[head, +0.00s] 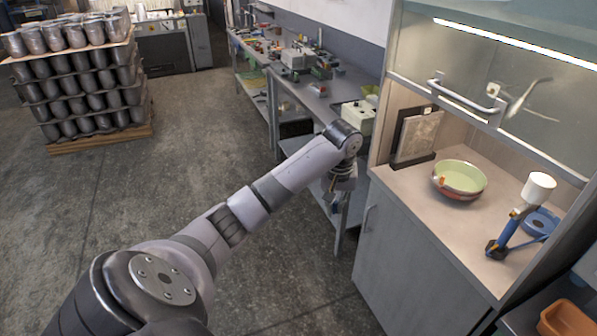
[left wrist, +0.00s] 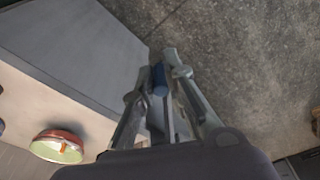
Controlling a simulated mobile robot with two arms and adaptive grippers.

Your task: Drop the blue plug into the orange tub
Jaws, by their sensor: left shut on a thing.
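My left gripper (head: 338,192) hangs fingers-down beside the front left corner of the counter, above the floor. In the left wrist view its fingers (left wrist: 159,78) are closed on the blue plug (left wrist: 160,82), a small dark blue cylinder held between them. In the head view the plug cannot be made out at the gripper. An orange tub (head: 567,319) shows at the bottom right edge, partly cut off by the frame. My right gripper is not in view.
A bowl (head: 459,180), pale green inside, stands on the counter (head: 415,192); it also shows in the left wrist view (left wrist: 57,146). A blue stand with a white top (head: 518,215) is right of it. A glass hood front (head: 510,85) overhangs the counter. A cluttered workbench (head: 290,65) stands behind.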

